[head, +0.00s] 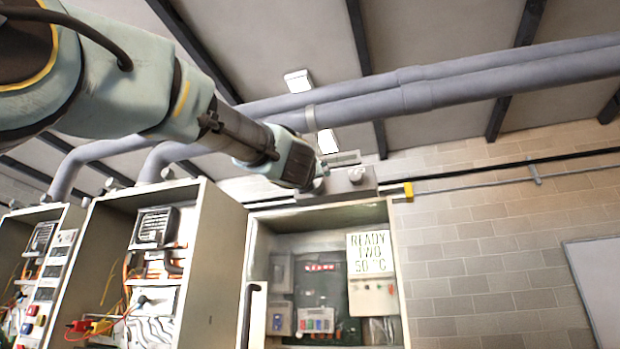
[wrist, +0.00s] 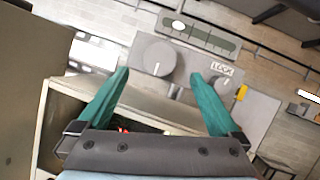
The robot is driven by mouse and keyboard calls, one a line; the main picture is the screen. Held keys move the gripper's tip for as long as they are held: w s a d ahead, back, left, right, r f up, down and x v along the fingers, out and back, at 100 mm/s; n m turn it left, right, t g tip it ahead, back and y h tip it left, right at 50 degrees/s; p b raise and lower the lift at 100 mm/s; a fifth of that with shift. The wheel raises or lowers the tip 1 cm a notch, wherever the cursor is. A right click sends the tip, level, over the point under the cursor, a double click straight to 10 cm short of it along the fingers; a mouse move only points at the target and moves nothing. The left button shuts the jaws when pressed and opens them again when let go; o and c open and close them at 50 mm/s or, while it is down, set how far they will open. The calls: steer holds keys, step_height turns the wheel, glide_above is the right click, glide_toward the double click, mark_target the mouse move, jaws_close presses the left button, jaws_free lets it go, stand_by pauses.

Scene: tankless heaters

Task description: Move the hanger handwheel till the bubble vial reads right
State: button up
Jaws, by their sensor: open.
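The hanger handwheel (wrist: 156,58) is a round grey knob with a white mark on a grey panel; it shows in the wrist view and, small, in the head view (head: 356,175). The bubble vial (wrist: 205,37) is a dark green strip above it, with a pale bubble near its left end. A smaller knob (wrist: 222,86) sits at right under a "LOCK" label. My gripper (wrist: 160,73) has two teal fingers spread apart and empty, its tips to either side of the handwheel in the picture. I cannot tell whether they touch it. In the head view my gripper (head: 318,180) is left of the panel.
More open cabinets (head: 215,270) with wiring stand at left. Large grey pipes (head: 450,85) run overhead. A thin wall pipe (head: 480,177) with a yellow fitting (head: 408,191) runs right.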

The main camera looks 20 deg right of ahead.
steer(key=p+x, duration=0.2)
steer(key=x, duration=0.4)
steer(key=shift+w+d+p, duration=0.1)
steer(key=shift+w+p, duration=0.05)
steer(key=shift+p, duration=0.25)
steer(key=c, duration=1.4)
steer(key=shift+o, duration=0.2)
steer(key=shift+f+m+b, duration=0.15)
steer(key=shift+m+b, duration=0.25)
steer(key=shift+b, duration=0.15)
